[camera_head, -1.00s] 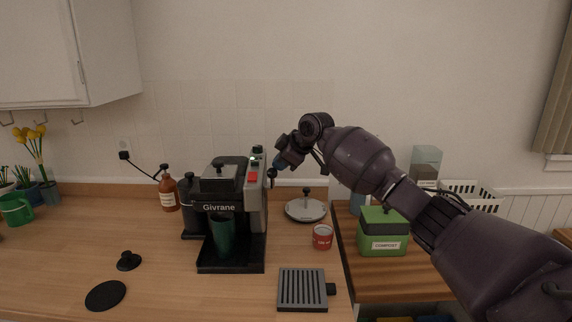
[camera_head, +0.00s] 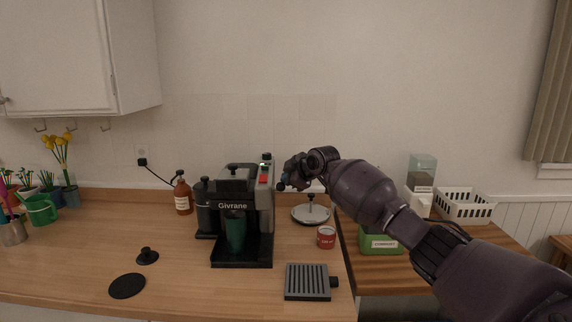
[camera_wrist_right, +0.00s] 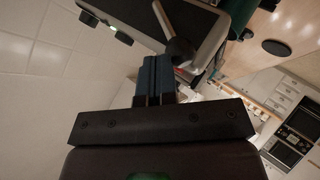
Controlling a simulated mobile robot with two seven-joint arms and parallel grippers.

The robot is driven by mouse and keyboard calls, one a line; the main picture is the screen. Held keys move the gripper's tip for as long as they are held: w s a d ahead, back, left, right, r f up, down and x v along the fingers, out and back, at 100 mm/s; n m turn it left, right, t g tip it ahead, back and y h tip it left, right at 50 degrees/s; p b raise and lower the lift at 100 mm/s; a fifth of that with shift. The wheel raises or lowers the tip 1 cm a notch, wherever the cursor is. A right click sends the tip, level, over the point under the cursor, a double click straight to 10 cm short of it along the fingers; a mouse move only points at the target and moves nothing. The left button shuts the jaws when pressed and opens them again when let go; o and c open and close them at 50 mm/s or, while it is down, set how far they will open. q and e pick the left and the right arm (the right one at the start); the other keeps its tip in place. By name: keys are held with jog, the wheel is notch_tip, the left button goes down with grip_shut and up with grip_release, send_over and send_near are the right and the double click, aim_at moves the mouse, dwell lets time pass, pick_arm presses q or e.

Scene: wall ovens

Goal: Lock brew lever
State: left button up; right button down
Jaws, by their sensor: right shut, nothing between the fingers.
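The black and grey Givrane coffee machine (camera_head: 232,206) stands upright on the wooden counter, with a dark green cup (camera_head: 235,232) in it. Its brew lever is on the right side; the lever's dark round knob (camera_head: 281,187) shows beside the housing. In the right wrist view the knob (camera_wrist_right: 180,51) sits on a thin metal rod, right at the fingertips. My right gripper (camera_head: 286,181) is at the machine's right side. Its blue-grey fingers (camera_wrist_right: 154,72) are together and empty, very close to the knob; I cannot tell whether they touch it. My left gripper is out of view.
A brown bottle (camera_head: 183,196) stands left. A green compost bin (camera_head: 380,241) is partly behind my arm.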

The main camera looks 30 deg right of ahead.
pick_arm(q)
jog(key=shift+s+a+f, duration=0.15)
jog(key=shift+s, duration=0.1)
pick_arm(e)
jog(key=shift+s+a+f+t, duration=0.25)
jog(key=shift+s+f+t, duration=0.25)
jog(key=shift+f, duration=0.25)
